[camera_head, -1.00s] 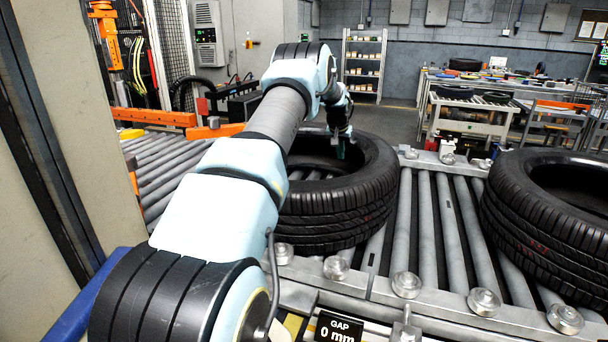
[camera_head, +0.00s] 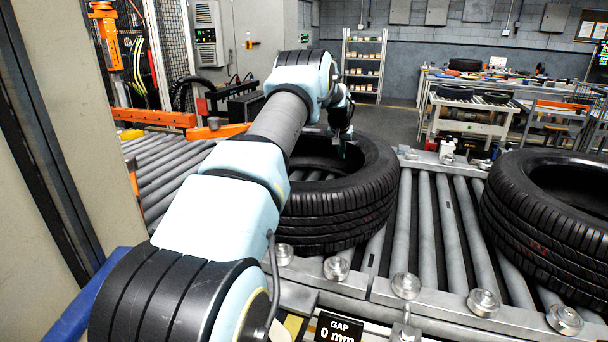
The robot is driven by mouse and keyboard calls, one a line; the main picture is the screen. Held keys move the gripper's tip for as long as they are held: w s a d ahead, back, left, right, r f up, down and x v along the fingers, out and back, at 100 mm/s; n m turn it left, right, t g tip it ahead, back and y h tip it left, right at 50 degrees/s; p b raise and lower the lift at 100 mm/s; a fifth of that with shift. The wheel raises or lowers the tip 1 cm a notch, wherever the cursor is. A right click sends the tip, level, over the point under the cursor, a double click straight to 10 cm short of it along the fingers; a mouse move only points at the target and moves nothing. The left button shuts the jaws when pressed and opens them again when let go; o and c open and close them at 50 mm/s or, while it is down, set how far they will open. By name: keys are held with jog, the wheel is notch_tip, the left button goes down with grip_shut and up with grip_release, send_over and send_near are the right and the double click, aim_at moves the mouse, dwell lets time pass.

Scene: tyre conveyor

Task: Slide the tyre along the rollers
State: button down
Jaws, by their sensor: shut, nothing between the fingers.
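A black tyre (camera_head: 335,215) lies flat on the grey rollers (camera_head: 425,225), left of the middle of the conveyor. My arm reaches over its left part and hides some of it. My gripper (camera_head: 342,152) is small in view, pointing down at the tyre's hole near its far inner side. It looks shut and empty. I cannot tell whether it touches the tyre's inner wall. A second black tyre (camera_head: 545,235) lies flat on the rollers at the right, partly outside the view. Bare rollers show between the two tyres.
Metal guide wheels line the near rail (camera_head: 440,298) and the far rail. A sign (camera_head: 338,328) at the near edge reads "GAP 0 mm". Orange bars (camera_head: 155,118) stand at the left, over more rollers. Workbenches and shelves are far behind.

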jog(key=shift+w+d+p, duration=0.35)
jog(key=shift+w+d, duration=0.3)
jog(key=shift+w, duration=0.3)
notch_tip(320, 180, up, 13)
jog(key=s+a+p, duration=0.1)
jog(key=s+p, duration=0.1)
jog(key=p, duration=0.3)
jog(key=shift+a+p, duration=0.2)
jog(key=shift+p, duration=0.15)
dwell(0.5)
jog(key=shift+s, duration=0.15)
dwell(0.3)
